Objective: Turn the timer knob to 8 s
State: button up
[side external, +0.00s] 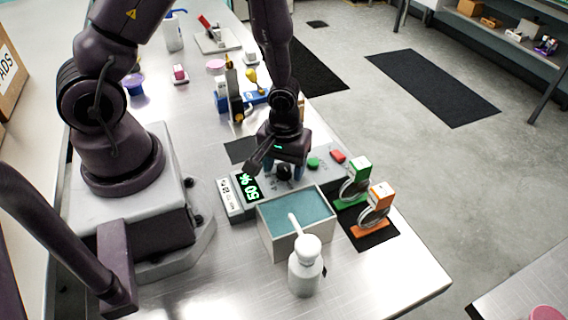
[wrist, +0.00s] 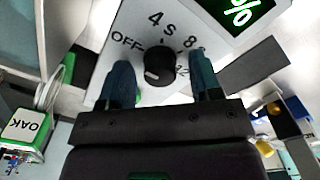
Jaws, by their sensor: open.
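The black timer knob (wrist: 160,64) sits on the pale control panel in the wrist view. Labels OFF, 4 S, 8 and a partly hidden 12 are around it. A small white mark shows on the knob's lower left; which label it indicates is unclear. My gripper (wrist: 162,80) is open, with one blue finger on each side of the knob and visible gaps between. In the side view my gripper (side external: 285,168) is low over the panel (side external: 322,178), and the knob (side external: 284,173) is partly hidden beneath it. The green display (side external: 248,188) reads 50 %.
A teal-filled bath (side external: 296,212) and a white bottle (side external: 306,268) stand in front of the panel. Green (side external: 314,162) and red (side external: 338,156) buttons are right of the knob. Green-tagged (side external: 356,178) and orange-tagged (side external: 376,204) ring modules stand on a dark mat to the right.

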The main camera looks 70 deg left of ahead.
jog(key=c, duration=0.9)
jog(key=shift+c, duration=0.2)
